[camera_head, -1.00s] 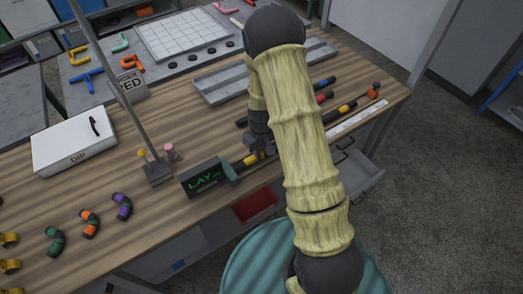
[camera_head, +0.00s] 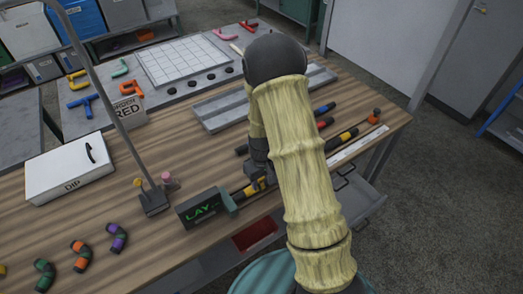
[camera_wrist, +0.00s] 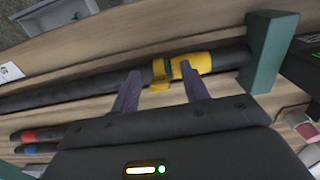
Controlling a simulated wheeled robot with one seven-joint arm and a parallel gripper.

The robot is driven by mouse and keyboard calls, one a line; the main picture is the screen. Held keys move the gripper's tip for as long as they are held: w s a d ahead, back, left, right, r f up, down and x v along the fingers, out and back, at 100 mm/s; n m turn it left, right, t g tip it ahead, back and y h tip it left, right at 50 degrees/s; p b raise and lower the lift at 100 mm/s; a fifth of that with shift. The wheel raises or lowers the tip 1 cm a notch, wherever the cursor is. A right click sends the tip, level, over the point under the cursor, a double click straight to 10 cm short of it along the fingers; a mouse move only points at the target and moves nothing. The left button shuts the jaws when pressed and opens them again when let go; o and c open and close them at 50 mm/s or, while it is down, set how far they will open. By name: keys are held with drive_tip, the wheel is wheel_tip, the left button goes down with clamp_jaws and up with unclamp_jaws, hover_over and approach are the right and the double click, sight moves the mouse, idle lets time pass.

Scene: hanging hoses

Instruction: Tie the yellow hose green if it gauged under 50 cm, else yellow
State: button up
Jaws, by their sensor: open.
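The yellow hose is a black tube with a wide yellow band (camera_wrist: 192,65); in the head view its yellow part (camera_head: 250,189) lies at the front table edge, by the teal stop (camera_wrist: 270,50) of a dark box reading LAY (camera_head: 203,211). In the wrist view a dark green strip with yellow beside it (camera_wrist: 160,72) sits on the tube next to the wide band; whether it is a separate tie is unclear. My gripper (camera_wrist: 160,86) is open, its fingers apart near the tube on either side of that strip. It also shows in the head view (camera_head: 262,180), partly hidden by my arm.
Red-ended (camera_wrist: 28,135) and blue-ended (camera_wrist: 30,149) hoses lie close by. A white strip (camera_head: 357,144) runs along the front edge. A thin post (camera_head: 135,155) stands left of my arm, near the DIP box (camera_head: 68,170). Several coloured curved pieces (camera_head: 80,255) lie front left.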

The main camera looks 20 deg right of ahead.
sight(262, 180)
wheel_tip(262, 180, up, 17)
drive_tip(key=shift+s+a+t, duration=0.15)
drive_tip(key=shift+s+t, duration=0.05)
drive_tip(key=shift+t, duration=0.2)
idle(0.4)
drive_tip(key=s+r+m+t, duration=0.1)
drive_tip(key=s+r+m, duration=0.2)
drive_tip(key=s, duration=0.9)
drive_tip(key=shift+s+m+t+p, duration=0.3)
drive_tip(key=shift+s+t+p, duration=0.1)
drive_tip(key=shift+o, duration=0.2)
drive_tip(key=shift+w, duration=0.1)
